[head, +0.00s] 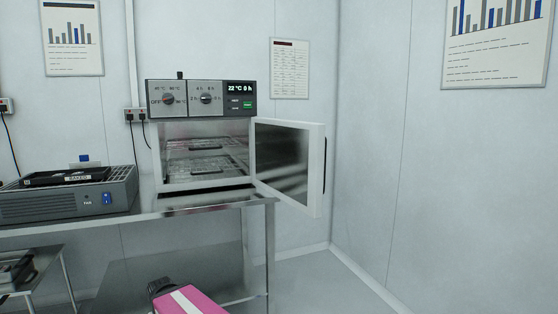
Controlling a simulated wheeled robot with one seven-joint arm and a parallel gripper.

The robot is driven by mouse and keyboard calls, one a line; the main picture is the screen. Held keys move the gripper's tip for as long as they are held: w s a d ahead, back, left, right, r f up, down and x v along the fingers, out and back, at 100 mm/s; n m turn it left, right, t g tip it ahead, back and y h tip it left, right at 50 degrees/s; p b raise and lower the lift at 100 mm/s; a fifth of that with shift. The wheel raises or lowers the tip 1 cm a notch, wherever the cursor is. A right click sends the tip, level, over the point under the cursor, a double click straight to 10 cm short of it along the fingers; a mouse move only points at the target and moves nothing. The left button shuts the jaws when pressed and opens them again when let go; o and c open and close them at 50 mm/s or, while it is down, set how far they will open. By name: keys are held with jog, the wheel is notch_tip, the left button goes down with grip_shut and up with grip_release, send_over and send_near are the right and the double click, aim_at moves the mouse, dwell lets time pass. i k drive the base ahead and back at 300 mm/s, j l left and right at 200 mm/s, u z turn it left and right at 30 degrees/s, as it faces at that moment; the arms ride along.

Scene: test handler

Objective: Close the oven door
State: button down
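The oven (203,180) stands on a metal table against the back wall. It has a grey control panel (202,99) with two knobs and a lit display on top. Its door (290,167) is hinged at the right side of the opening and stands wide open, swung out to the right. The door has a white frame, a dark window and a dark handle (324,165) along its outer edge. Wire racks (200,165) show inside the oven. A pink and black part of my arm shows at the bottom edge, well below the door. No gripper fingers are visible.
A grey fan unit (70,203) with a black cassette-like item (68,177) on it stands left of the oven. The metal table (240,197) ends just under the door. The floor and space right of the door are clear up to the right wall.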

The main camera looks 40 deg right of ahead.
aim_at(289, 156)
jog(key=l+u, duration=0.15)
jog(key=l, duration=0.75)
jog(key=l+u, duration=0.1)
jog(key=l, duration=0.85)
jog(key=k+l+u, duration=0.15)
jog(key=l, duration=0.75)
jog(key=k+l, duration=0.2)
jog(key=l, duration=0.15)
jog(key=k+l, duration=0.25)
jog(key=k+z, duration=0.25)
jog(key=i+j, duration=0.05)
